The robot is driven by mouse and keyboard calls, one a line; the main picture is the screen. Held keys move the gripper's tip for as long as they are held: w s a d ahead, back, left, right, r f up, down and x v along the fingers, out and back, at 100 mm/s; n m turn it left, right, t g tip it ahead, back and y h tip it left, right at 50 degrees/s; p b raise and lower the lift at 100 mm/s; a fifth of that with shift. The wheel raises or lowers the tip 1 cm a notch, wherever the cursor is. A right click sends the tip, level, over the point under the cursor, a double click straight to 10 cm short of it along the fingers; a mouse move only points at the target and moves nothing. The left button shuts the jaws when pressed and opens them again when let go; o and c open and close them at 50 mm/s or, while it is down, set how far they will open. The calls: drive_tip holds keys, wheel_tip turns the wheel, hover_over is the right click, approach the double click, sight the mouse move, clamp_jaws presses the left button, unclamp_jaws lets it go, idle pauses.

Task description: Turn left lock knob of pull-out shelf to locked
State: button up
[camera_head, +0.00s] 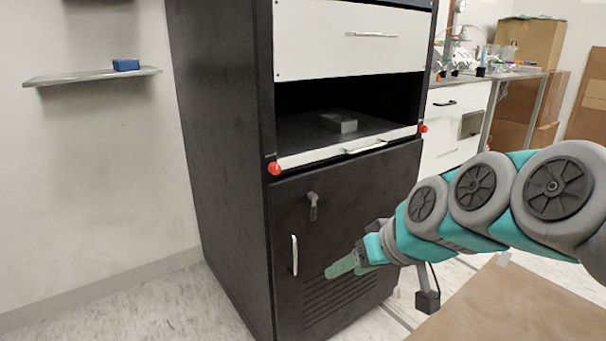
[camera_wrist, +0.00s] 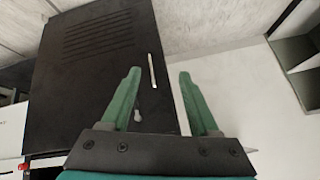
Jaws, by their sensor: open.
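The pull-out shelf (camera_head: 310,157) has a white front edge with a handle and sits in the open bay of the black cabinet, apparently pushed in. Its left lock knob (camera_head: 274,169) is a red ball at the front left corner. The matching right knob (camera_head: 423,128) is red too. I cannot tell either knob's lock position. My gripper (camera_head: 338,268) is below the shelf and in front of the cabinet's lower door, apart from the left knob. In the wrist view my gripper (camera_wrist: 160,76) has its green fingers spread with nothing between them. The left knob does not clearly show there.
The lower door (camera_head: 345,225) has a latch (camera_head: 313,206) and a vertical handle (camera_head: 294,255). A grey box (camera_head: 338,122) lies on the shelf. A white drawer (camera_head: 350,38) is above. A wall shelf (camera_head: 90,77) holds a blue block (camera_head: 126,65). Floor left of the cabinet is clear.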

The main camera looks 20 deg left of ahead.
sight(277, 168)
drive_tip(key=w+a+r+n+t+y+b, duration=0.1)
drive_tip(key=w+a+r+n+t+y, duration=0.3)
drive_tip(key=w+a+r, duration=0.8)
drive_tip(key=shift+w+a+f+m+g+y, duration=0.15)
drive_tip(key=shift+w+a+f+m, duration=0.25)
drive_tip(key=shift+a, duration=0.7)
drive_tip(key=shift+w+a+f+m+g+y, duration=0.25)
drive_tip(key=shift+w+a+f, duration=0.25)
drive_tip(key=shift+a, duration=0.65)
drive_tip(key=shift+w+a+f+m+g+y, duration=0.1)
drive_tip(key=shift+w+a+f+m, duration=0.35)
drive_tip(key=shift+a, duration=0.65)
drive_tip(key=shift+r, duration=0.15)
drive_tip(key=shift+c, duration=0.4)
clamp_jaws()
